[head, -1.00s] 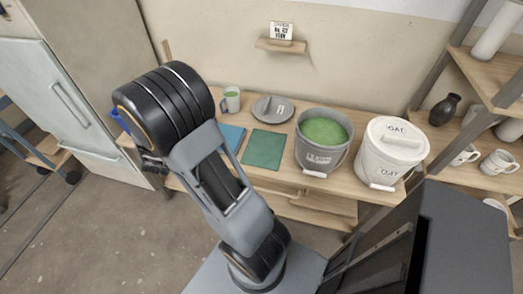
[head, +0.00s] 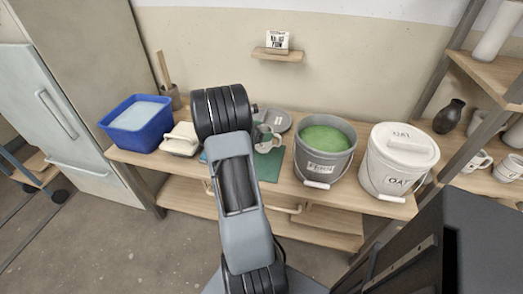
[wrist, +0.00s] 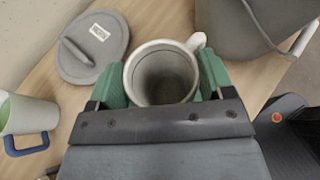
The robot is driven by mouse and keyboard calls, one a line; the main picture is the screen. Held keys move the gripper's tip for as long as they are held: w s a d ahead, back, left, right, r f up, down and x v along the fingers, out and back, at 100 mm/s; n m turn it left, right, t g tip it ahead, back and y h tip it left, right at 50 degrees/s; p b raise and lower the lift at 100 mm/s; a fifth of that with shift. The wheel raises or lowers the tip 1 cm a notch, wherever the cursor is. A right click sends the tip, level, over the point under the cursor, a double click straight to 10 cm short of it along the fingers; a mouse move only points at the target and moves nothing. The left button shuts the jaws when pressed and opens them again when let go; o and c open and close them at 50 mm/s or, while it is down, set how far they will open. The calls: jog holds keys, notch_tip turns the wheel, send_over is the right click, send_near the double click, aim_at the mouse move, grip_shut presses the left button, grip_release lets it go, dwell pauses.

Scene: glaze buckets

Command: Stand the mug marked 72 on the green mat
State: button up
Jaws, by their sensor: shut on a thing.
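A pale mug (head: 268,146) is between the green-padded fingers of my gripper (wrist: 160,88). My gripper is shut on it. In the wrist view I look down into the mug (wrist: 160,72), which seems empty, with its light handle toward the upper right. No number shows on its visible side. The green mat (head: 270,172) lies on the bench, partly behind my arm and below the mug in the head view. I cannot tell whether the mug touches the mat. The mat does not show in the wrist view.
A grey lid (wrist: 92,48) and a mug with green contents and a blue handle (wrist: 28,115) stand nearby. A grey bucket of green glaze (head: 325,150) is right of the mat, then a white lidded bucket (head: 393,170). A blue tub (head: 138,128) stands at left.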

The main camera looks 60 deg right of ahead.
jog(key=shift+f+b, duration=0.4)
jog(key=shift+f, duration=2.65)
jog(key=shift+f, duration=0.2)
jog(key=o, duration=1.4)
jog(key=shift+r, duration=0.15)
